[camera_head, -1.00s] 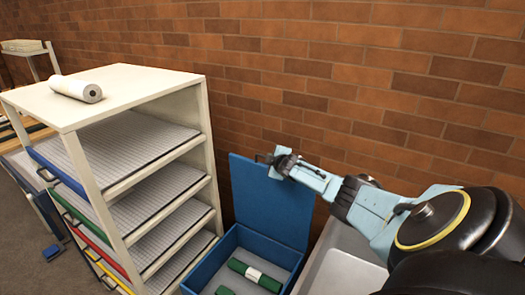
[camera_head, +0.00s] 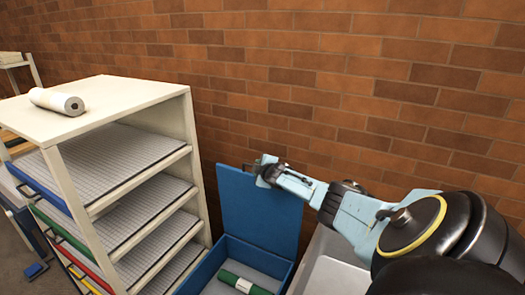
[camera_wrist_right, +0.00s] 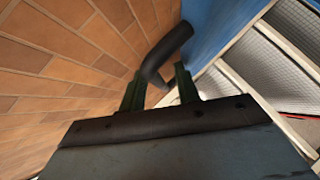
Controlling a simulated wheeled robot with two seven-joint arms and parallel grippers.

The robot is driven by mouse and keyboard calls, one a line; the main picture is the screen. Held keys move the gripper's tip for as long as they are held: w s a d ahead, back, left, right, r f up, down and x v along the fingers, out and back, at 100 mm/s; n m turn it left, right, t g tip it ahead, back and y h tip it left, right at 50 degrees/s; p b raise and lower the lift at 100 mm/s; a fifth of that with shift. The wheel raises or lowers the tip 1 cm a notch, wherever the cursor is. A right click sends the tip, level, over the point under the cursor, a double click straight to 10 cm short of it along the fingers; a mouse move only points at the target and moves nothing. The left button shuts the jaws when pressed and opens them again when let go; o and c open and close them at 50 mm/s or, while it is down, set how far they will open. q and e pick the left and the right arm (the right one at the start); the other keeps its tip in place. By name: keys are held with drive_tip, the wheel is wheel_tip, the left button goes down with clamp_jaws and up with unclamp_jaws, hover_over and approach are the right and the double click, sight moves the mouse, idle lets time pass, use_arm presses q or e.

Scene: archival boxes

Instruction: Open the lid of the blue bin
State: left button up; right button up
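The blue bin (camera_head: 208,262) stands on the floor between the shelf unit and a grey surface. Its blue lid (camera_head: 255,212) is up, standing near upright at the back of the bin by the brick wall. My right gripper (camera_head: 262,170) is at the top edge of the lid. In the right wrist view, its two fingers (camera_wrist_right: 160,92) stand apart, with the dark curved lid handle (camera_wrist_right: 168,48) near and partly between them. A gap shows beside the handle, so the gripper looks open. My left gripper is out of view.
A green roll with a white band (camera_head: 244,284) lies inside the bin. A cream shelf unit (camera_head: 172,103) with several trays stands left of the bin, a white roll (camera_head: 57,101) on top. A grey surface (camera_head: 335,276) is at right. The brick wall is close behind.

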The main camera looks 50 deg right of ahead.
drive_tip(key=p+v, duration=0.4)
drive_tip(key=v, duration=0.9)
drive_tip(key=shift+s, duration=0.15)
idle(0.5)
